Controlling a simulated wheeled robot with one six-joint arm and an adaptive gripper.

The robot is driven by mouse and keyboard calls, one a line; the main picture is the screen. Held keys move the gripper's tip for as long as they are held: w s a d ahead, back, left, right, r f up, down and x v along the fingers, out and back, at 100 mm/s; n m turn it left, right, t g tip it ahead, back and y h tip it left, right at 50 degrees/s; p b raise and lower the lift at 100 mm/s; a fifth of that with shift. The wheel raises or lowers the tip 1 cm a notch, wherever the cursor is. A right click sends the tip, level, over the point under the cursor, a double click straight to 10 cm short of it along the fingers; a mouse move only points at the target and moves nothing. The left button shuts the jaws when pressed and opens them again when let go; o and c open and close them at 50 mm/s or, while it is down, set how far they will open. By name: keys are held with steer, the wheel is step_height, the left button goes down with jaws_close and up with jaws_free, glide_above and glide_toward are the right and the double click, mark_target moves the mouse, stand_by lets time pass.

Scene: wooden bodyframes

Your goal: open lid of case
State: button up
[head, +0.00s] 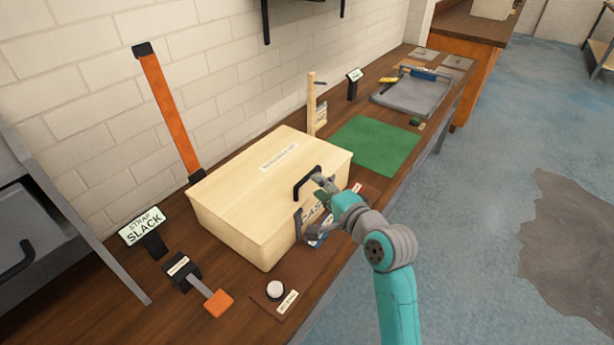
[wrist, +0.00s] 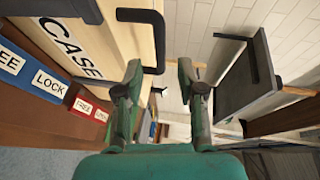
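The case (head: 245,215) is a pale wooden box on the workbench, and its lid (head: 275,160) looks shut. A dark handle (head: 297,188) stands at the lid's front edge; it also shows in the wrist view (wrist: 158,28). "CASE" is lettered on the case front (wrist: 108,32). My gripper (head: 313,205) is in front of the case, close to the handle. In the wrist view my gripper (wrist: 160,72) has its fingers spread, with nothing clasped. The handle's lower end appears near the left fingertip; whether they touch I cannot tell.
Blue and red LOCK/FREE strips (wrist: 45,78) lie by the case front. An orange-ended lever (head: 218,302) and a white button (head: 275,289) are at the near left. A green mat (head: 375,145) lies right of the case.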

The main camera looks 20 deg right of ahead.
mark_target(309, 178)
steer(key=x, duration=0.6)
steer(key=shift+w+a+f, duration=0.1)
steer(key=shift+w, duration=0.1)
jaws_close()
